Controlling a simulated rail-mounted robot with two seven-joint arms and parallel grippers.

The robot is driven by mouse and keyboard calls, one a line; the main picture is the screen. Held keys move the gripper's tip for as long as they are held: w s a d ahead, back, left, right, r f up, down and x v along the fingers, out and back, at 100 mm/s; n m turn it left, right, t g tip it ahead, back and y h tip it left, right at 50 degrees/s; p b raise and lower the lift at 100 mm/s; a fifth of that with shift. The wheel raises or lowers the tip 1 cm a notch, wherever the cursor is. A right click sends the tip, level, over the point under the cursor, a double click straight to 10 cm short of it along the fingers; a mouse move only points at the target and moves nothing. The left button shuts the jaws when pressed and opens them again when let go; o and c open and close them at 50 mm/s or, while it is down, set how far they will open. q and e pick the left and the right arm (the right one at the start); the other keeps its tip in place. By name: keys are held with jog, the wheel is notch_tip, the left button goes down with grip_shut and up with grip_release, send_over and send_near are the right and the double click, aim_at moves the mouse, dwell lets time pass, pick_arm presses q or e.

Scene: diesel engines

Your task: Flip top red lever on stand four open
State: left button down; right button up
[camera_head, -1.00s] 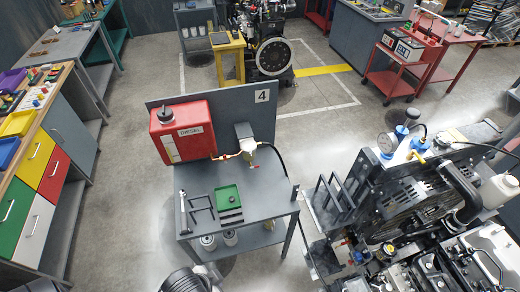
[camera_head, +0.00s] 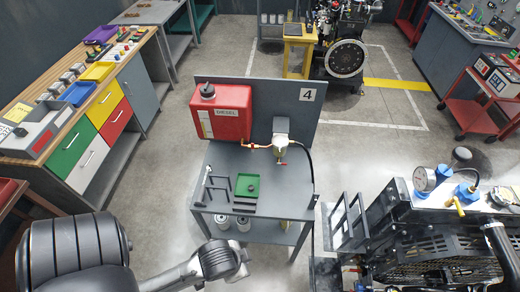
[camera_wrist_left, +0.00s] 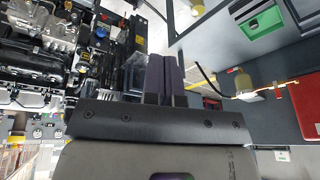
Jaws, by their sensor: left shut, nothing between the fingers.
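Stand four is a grey bench (camera_head: 265,205) with a back panel bearing the number sign "4" (camera_head: 307,95). A red diesel tank (camera_head: 222,112) is mounted on it; it also shows in the left wrist view (camera_wrist_left: 306,106). A brass pipe (camera_head: 258,145) runs from the tank to a filter (camera_head: 281,140). A small red lever (camera_head: 283,163) shows below the filter. Red on the pipe near the tank is too small to read as a lever position. My left gripper (camera_wrist_left: 166,78) is shut and empty, apart from the stand's fittings. My right gripper is not in view.
A green tray (camera_head: 247,186) lies on the bench, with canisters (camera_head: 232,223) below. A black engine (camera_head: 440,225) stands close at the right. A workbench with coloured drawers (camera_head: 85,130) is at the left. Open floor lies between workbench and stand.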

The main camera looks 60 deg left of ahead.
pick_arm(q)
jog(key=w+a+f+y+b, duration=0.5)
jog(key=w+a+f+b, duration=0.2)
jog(key=w, duration=0.3)
jog(key=w+a+f+y+b, duration=0.4)
jog(key=w+a+f+b, duration=0.25)
jog(key=w, duration=0.35)
jog(key=w+a+r+n+g+y+b, duration=0.1)
jog(key=w+a+r+g+y+b, duration=0.2)
jog(key=w+a+r+y+b, duration=0.1)
jog(key=w+a+r+n+g+y+b, duration=0.2)
jog(key=w+a+r+g+y+b, duration=0.1)
jog(key=w+a+b, duration=0.4)
jog(key=w+y+b, duration=0.1)
jog(key=w, duration=0.2)
jog(key=shift+a+r+n+y+b, duration=0.15)
jog(key=shift+r+n+y+b, duration=0.15)
jog(key=shift+r, duration=0.05)
jog(key=shift+s+a, duration=0.1)
